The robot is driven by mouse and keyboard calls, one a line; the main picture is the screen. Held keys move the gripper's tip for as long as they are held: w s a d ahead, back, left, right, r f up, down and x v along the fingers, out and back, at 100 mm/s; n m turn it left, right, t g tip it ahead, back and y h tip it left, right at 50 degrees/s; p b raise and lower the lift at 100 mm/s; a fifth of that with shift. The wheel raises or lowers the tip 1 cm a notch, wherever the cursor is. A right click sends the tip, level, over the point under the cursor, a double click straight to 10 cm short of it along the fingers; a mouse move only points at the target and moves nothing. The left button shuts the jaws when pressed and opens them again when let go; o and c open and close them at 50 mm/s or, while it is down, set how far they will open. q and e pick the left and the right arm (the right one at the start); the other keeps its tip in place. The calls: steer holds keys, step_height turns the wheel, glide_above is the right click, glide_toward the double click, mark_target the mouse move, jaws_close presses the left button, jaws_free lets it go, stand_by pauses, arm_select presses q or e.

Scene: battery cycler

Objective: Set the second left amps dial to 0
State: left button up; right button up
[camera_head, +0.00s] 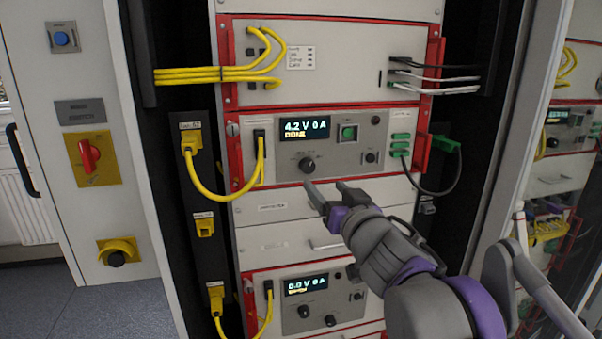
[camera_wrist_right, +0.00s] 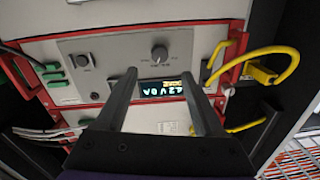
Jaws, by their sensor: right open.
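The upper cycler unit (camera_head: 345,152) has a lit display (camera_head: 306,130) reading 4.2 V 0 A, DONE. Below the display is a dark round dial (camera_head: 307,164). In the wrist view, upside down, this dial (camera_wrist_right: 160,53) lies just beyond the fingertips, roughly between them. I cannot tell which dial is the named one. My right gripper (camera_head: 325,184) is open and empty, in front of the upper unit's lower edge. My left gripper is not in view.
Yellow cables (camera_head: 200,190) loop at the left of the units and a black cable (camera_head: 440,190) hangs at the right. A green button (camera_head: 348,132) sits right of the upper display. A red switch (camera_head: 88,154) is on the left wall. A drawer handle (camera_head: 325,244) lies below.

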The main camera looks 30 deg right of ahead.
mark_target(309, 169)
steer(key=w, duration=0.3)
steer(key=w+d, duration=0.1)
steer(key=w, duration=0.2)
steer(key=w+p, duration=0.1)
steer(key=w, duration=0.2)
steer(key=shift+d, duration=0.35)
steer(key=shift+c, duration=0.2)
jaws_close()
